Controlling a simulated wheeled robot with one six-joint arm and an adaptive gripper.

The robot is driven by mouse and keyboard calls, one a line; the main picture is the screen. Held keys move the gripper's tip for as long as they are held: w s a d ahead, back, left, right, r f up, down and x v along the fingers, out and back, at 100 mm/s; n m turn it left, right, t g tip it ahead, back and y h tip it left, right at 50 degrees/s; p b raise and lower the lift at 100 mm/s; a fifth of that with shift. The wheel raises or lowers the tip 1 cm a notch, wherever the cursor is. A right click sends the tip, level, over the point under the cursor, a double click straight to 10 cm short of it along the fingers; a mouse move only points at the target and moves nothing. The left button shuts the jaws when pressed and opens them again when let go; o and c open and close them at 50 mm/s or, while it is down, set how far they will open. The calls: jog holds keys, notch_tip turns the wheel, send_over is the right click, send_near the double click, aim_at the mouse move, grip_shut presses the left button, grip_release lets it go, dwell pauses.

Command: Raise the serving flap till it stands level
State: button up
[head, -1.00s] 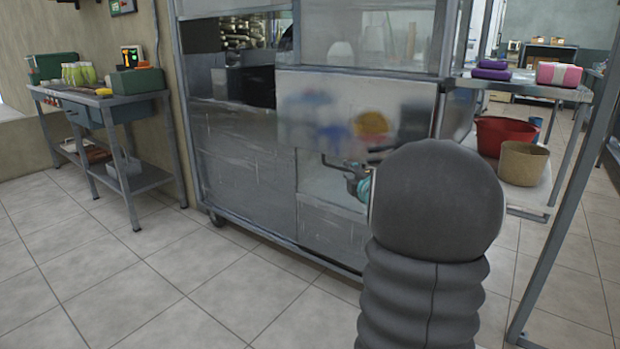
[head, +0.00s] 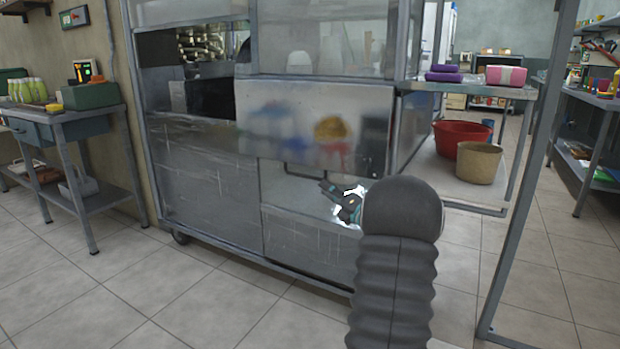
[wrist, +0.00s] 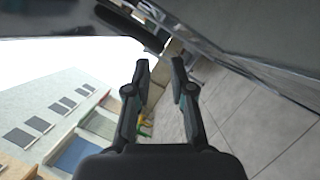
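The serving flap (head: 313,125) is a shiny metal panel on the front of the cart. It hangs down, with blurred coloured reflections on its face. A dark bar handle (head: 295,170) shows at its lower edge. My gripper (head: 328,187) is just below the flap's lower right part, close to the handle; I cannot tell from the head view whether they touch. My arm hides part of the cart behind it. In the wrist view my gripper (wrist: 160,65) has its two fingers apart with nothing between them. A dark rounded bar (wrist: 130,25) lies beyond the fingertips.
The metal cart (head: 205,185) stands on castors. A side shelf (head: 470,90) with purple and pink bundles is at its right, above a red tub (head: 461,138) and a tan bucket (head: 479,163). A workbench (head: 60,120) stands left. The tiled floor in front is clear.

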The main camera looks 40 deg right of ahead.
aim_at(310, 177)
jog(key=x, duration=0.8)
jog(key=shift+w, duration=0.1)
grip_shut()
